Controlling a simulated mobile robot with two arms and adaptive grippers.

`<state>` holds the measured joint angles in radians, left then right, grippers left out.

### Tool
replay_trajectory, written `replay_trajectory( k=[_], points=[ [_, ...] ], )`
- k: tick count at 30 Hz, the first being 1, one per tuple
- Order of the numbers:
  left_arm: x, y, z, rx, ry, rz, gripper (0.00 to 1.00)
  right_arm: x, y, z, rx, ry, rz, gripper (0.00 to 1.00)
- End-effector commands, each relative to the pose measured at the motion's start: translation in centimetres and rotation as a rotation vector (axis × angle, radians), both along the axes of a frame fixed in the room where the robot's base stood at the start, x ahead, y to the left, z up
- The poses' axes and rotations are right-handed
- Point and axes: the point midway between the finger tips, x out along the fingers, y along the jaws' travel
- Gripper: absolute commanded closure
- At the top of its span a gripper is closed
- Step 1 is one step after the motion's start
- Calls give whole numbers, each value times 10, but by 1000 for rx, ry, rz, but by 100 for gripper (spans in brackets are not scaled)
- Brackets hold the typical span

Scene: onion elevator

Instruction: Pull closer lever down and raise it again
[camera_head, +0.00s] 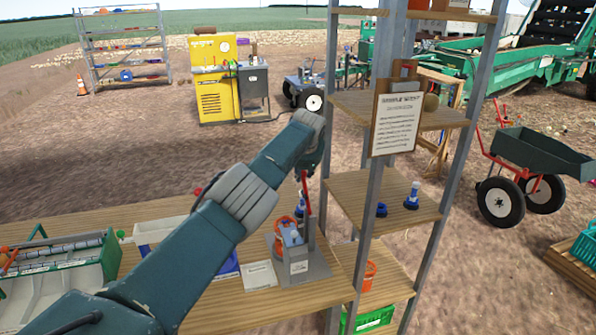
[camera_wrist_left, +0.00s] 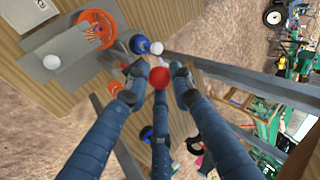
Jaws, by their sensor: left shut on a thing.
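A lever with a red handle (camera_head: 305,188) stands roughly upright on a small grey device (camera_head: 303,262) near the right end of the wooden table. My left gripper (camera_head: 309,168) is above the device, at the top of the lever, partly hidden by my own wrist. In the left wrist view its fingers (camera_wrist_left: 158,82) close around the lever's round red knob (camera_wrist_left: 159,77). A second lever cannot be made out clearly. My right gripper is in neither view.
A shelf rack with a clipboard (camera_head: 396,122) on its post stands close right of the device. An orange ring-shaped basket (camera_wrist_left: 97,28) is beside it. A white card (camera_head: 259,275) and a green-framed machine (camera_head: 60,262) are on the table (camera_head: 230,312).

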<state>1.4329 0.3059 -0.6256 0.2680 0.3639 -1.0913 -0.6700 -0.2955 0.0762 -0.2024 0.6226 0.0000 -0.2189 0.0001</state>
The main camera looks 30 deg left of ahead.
Motion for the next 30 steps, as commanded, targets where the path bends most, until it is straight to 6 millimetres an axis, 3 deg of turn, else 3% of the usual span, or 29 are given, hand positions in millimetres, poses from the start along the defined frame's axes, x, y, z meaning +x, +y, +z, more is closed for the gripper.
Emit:
replay_trajectory(
  k=[16,17,19,30],
  points=[
    [-2,-5,-3,11,19,1,100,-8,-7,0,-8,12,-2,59],
    [-2,-5,-3,11,19,1,72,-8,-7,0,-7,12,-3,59],
    [-2,-5,-3,12,19,1,58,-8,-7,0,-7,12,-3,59],
    [-2,-3,-1,13,16,2,57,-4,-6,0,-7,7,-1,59]
  ],
)
